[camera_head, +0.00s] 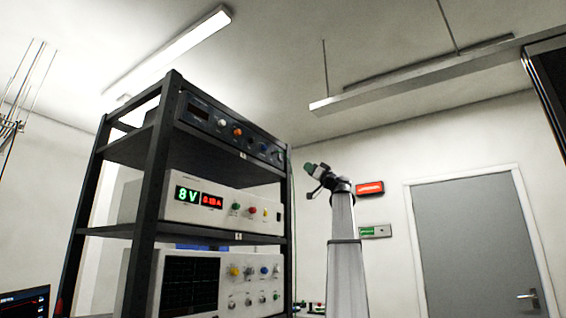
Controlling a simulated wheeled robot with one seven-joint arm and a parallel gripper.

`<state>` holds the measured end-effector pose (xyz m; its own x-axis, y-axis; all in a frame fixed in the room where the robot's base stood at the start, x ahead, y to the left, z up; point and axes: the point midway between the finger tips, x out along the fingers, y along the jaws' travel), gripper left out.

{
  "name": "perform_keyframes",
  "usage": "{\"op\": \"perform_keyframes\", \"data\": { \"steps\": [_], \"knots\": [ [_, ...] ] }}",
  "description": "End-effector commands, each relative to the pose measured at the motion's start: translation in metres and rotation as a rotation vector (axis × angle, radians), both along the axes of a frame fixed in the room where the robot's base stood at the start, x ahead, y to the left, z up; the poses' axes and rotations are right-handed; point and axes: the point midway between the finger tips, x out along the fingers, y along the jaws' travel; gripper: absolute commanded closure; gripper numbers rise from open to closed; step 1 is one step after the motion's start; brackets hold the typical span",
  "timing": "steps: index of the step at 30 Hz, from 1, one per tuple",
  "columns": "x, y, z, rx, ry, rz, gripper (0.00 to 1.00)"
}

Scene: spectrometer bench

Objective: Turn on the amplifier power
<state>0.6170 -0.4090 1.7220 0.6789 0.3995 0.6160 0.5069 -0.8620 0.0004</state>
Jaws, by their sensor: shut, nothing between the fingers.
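A black rack holds three instruments. The top one, a dark-fronted unit (229,131), has an unlit display at its left and a row of coloured knobs. The middle one, a white unit (160,202), shows lit readings of 8V in green and about 0.18 A in red. The lowest, a white unit (235,303), has a dark gridded screen and several knobs. Labels are too small to tell which is the amplifier.
The rack's dark posts (158,190) and shelf edges frame the instruments. A grey door (480,240) and a red sign (370,188) are on the back wall. A lit screen (22,303) shows at the lower left.

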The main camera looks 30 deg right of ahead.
Motion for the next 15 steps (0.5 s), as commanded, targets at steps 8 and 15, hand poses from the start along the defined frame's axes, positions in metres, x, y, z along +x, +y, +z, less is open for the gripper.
{"op": "perform_keyframes", "data": {
  "steps": [8,15],
  "knots": [
    [0.01,0.004,0.009,0.001,0.0,0.001,1.0],
    [0.039,0.021,0.035,0.0,0.001,0.001,1.0]
  ]
}}
